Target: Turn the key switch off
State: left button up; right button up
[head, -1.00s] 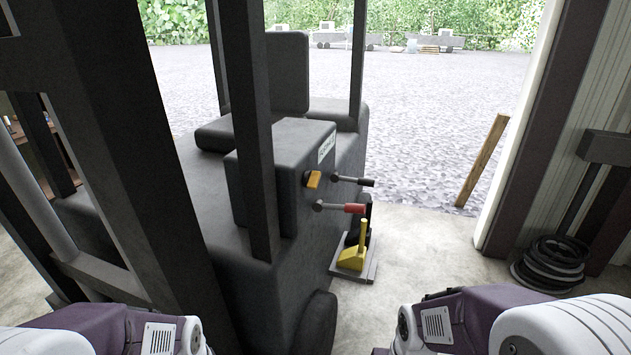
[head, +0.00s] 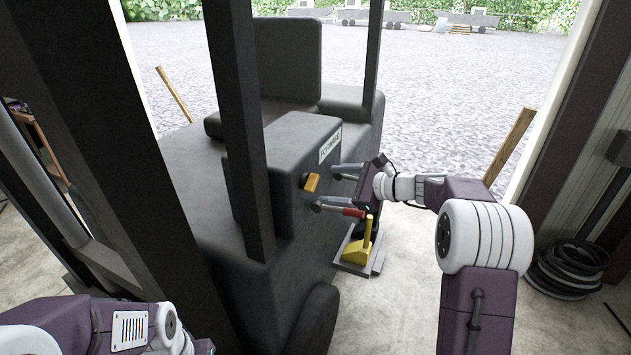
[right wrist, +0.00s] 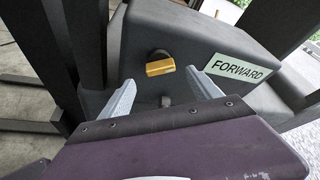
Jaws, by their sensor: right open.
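The key switch is a yellow-orange bar handle (head: 311,182) on the side of the dark grey forklift console (head: 285,165). In the right wrist view the key handle (right wrist: 160,67) lies roughly level across its round mount. My right gripper (head: 328,188) is open, its two grey fingers pointing at the console. In the right wrist view the key shows between and just beyond the open fingertips (right wrist: 160,80), and appears not to be touched. My left arm shows at the lower left, but its gripper is out of view.
A red-gripped lever (head: 352,212) is just below my right gripper. A yellow pedal-like piece (head: 357,250) stands on a grey plate below. A FORWARD label (right wrist: 242,67) is beside the key. Dark mast posts (head: 240,130) stand left of the console. Coiled hose (head: 570,268) lies at right.

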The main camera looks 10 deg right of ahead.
aim_at(315, 186)
jog(key=p+x, duration=0.1)
jog(key=x, duration=0.4)
jog(key=shift+w, duration=0.1)
jog(key=shift+w+a+f, duration=0.2)
jog(key=shift+w+a, duration=0.15)
jog(key=shift+a, duration=0.1)
jog(key=shift+d, duration=0.1)
jog(key=shift+c, duration=1)
jog(key=c, duration=1.2)
jog(key=shift+s+f+n+t+b, duration=0.1)
jog(key=shift+n+t+b, duration=1.1)
jog(key=shift+b, duration=3.75)
jog(key=shift+w+f+n+t+b, duration=0.15)
jog(key=shift+n+t+b, duration=0.25)
jog(key=shift+n+b, duration=3.1)
jog(key=shift+s+f+n+t+b, duration=0.15)
jog(key=shift+t+b, duration=0.65)
jog(key=shift+b, duration=5.6)
